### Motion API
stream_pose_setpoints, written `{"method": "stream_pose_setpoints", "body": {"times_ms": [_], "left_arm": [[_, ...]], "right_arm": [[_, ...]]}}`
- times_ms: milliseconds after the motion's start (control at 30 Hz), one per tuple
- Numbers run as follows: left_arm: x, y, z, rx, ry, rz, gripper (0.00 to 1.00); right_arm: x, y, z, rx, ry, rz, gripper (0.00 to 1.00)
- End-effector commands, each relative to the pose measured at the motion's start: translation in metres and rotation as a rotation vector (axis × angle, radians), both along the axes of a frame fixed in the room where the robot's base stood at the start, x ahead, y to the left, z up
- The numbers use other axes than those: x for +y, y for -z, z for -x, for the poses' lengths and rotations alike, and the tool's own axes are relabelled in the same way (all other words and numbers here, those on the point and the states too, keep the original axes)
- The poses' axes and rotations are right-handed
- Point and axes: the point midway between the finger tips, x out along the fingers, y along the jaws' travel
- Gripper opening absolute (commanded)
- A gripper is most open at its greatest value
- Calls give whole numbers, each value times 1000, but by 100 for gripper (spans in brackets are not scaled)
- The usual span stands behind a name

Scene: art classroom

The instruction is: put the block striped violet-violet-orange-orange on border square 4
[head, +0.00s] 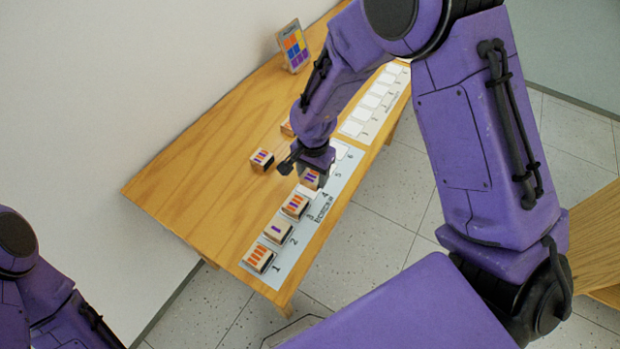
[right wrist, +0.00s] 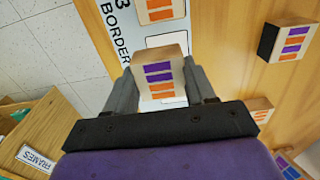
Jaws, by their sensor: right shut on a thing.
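My right gripper (right wrist: 165,90) is shut on a wooden block (right wrist: 160,75) with two violet stripes and two orange stripes. In the head view this block (head: 310,178) is at border square 4, partly hidden by my gripper. I cannot tell whether it touches the strip. The white border strip (head: 299,262) has numbered squares along the table edge. Part of a white square (right wrist: 165,40) shows beyond the held block in the right wrist view. Striped blocks sit on square 1 (head: 260,261), square 2 (head: 278,232) and square 3 (head: 295,206). My left gripper is out of view.
A loose striped block (head: 262,160) lies on the wooden table (head: 200,170) beside the strip, with another (head: 287,129) behind it, partly hidden by my arm. A second white strip (head: 372,105) and a colour card (head: 293,46) are farther back. The table's left part is clear.

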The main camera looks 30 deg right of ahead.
Motion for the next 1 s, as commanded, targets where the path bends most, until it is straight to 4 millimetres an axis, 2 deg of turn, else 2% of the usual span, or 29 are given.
{"method": "stream_pose_setpoints", "body": {"times_ms": [167,333,700,733,800,1000], "left_arm": [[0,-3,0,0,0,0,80],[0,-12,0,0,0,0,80],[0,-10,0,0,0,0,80],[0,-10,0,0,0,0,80],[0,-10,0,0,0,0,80],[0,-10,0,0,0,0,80]], "right_arm": [[-2,19,-15,1,1,0,24],[-1,44,-14,2,0,-1,24],[-1,51,-15,-1,-2,-1,24],[-1,51,-15,-1,-2,-1,61],[-1,51,-15,-1,-2,-1,80],[-1,51,-15,-1,-2,-1,80]]}}
